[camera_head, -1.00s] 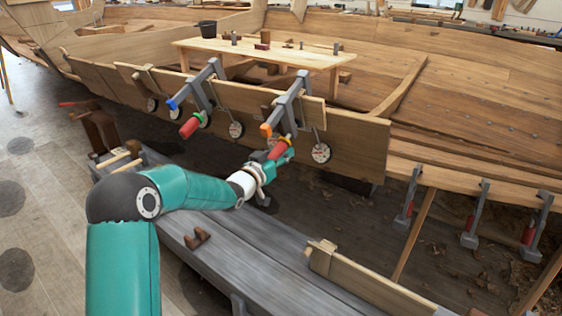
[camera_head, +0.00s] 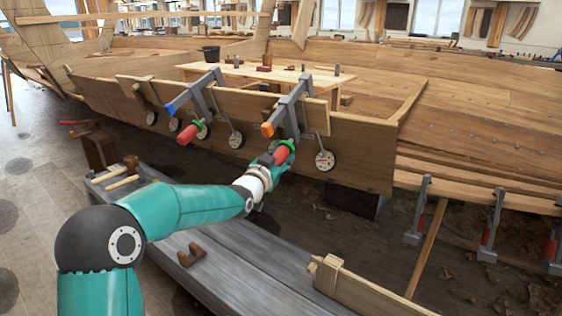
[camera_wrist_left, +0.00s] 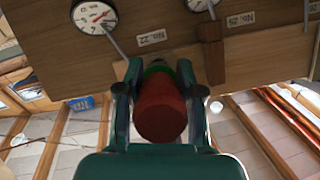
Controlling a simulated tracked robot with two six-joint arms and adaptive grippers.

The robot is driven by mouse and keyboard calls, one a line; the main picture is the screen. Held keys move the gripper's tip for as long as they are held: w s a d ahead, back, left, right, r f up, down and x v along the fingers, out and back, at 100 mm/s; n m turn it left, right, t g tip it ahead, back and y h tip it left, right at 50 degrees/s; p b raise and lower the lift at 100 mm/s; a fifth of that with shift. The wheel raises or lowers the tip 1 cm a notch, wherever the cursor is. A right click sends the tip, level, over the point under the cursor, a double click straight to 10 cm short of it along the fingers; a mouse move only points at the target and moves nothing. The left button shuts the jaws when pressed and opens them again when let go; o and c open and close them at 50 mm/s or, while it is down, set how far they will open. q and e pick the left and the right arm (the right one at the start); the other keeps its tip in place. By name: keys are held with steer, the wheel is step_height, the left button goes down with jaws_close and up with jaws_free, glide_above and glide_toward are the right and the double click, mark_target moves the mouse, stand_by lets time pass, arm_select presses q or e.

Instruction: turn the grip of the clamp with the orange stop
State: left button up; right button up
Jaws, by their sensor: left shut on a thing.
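The clamp with the orange stop (camera_head: 267,130) sits over the top edge of the hull plank, its grey bar slanting up to the right. Its red grip (camera_head: 281,155) hangs at the lower front end, with a green collar above it. My left gripper (camera_head: 272,160) is shut around this red grip. In the left wrist view the red grip (camera_wrist_left: 160,108) stands between the two fingers of my left gripper (camera_wrist_left: 160,85), its end facing the camera. My right gripper is in neither view.
A second clamp with a blue stop (camera_head: 171,109) and red grip is to the left. Round dials (camera_head: 325,160) hang along the plank (camera_head: 360,150). A grey bench (camera_head: 225,262) with wooden pieces lies below my arm. More clamps (camera_head: 490,225) stand at the right.

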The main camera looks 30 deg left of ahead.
arm_select(q)
steer(key=o, duration=1.2)
steer(key=shift+s, duration=0.1)
steer(key=s, duration=0.4)
steer(key=s+d, duration=0.1)
steer(key=s, duration=0.6)
steer(key=shift+s+d, duration=0.35)
